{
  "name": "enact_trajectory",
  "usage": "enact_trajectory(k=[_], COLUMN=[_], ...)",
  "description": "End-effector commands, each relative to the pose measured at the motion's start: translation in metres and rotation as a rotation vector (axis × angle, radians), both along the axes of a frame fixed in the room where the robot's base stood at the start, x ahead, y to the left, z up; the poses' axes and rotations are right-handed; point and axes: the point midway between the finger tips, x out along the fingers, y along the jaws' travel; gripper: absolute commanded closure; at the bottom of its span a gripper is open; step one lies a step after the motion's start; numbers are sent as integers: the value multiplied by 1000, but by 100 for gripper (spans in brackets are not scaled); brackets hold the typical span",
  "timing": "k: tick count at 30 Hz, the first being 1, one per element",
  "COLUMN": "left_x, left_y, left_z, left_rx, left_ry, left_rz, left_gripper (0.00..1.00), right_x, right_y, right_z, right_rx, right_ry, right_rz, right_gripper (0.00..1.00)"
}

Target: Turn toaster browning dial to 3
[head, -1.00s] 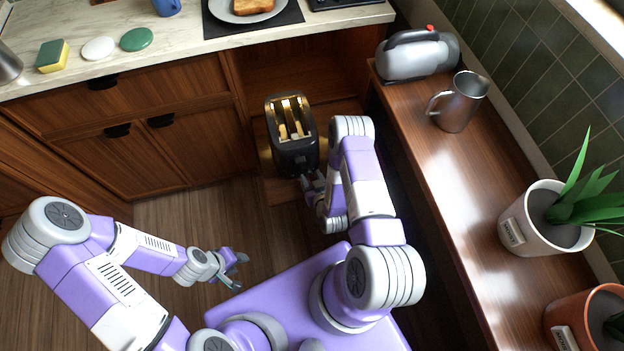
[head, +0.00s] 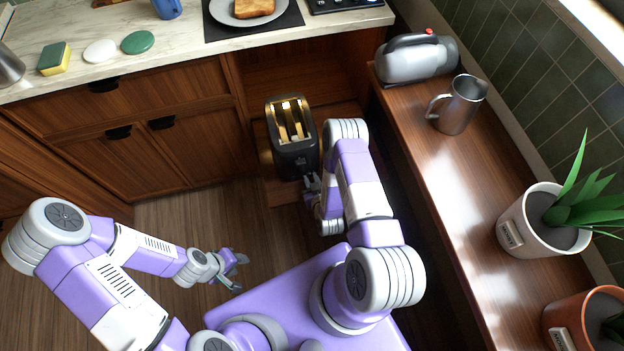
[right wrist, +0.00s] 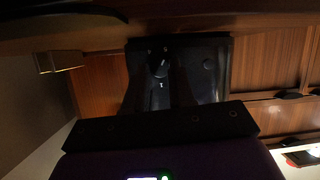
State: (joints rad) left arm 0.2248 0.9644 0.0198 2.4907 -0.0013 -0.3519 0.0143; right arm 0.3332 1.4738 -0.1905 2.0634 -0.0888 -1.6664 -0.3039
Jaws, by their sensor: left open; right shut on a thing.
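The black toaster (head: 294,158) with gold-lit slots stands in the low open nook under the counter. In the right wrist view its dark front face (right wrist: 212,88) fills the upper middle. The browning dial (right wrist: 158,62) is a dark round knob there with a small pale mark below it; its setting cannot be read. My right gripper (head: 312,183) is at the toaster's front, and its dark fingers (right wrist: 158,84) are shut on the dial. The head view does not show the dial clearly. My left gripper (head: 240,270) is open and empty, low above the floor.
A round button (right wrist: 208,63) sits beside the dial. A wooden side counter (head: 455,150) on the right holds a kettle-like grey appliance (head: 415,60), a metal jug (head: 458,104) and potted plants (head: 545,220). Cabinets (head: 130,130) stand left of the nook; floor left of it is clear.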

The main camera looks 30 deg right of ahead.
Motion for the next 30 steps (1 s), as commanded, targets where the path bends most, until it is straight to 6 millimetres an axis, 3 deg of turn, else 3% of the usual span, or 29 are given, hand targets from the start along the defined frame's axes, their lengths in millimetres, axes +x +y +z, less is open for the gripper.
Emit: enact_trajectory(k=[18, 30], left_x=[0, 0], left_y=[0, 0], left_z=[15, 16], left_rx=[0, 0], left_ry=[0, 0], left_rz=[0, 0], left_gripper=[57, 57], right_x=[0, 0], right_y=[6, 6], right_z=[-1, -2], right_rx=[-407, -495], right_ry=[102, 125], right_rz=[2, 2], right_gripper=[100, 100])
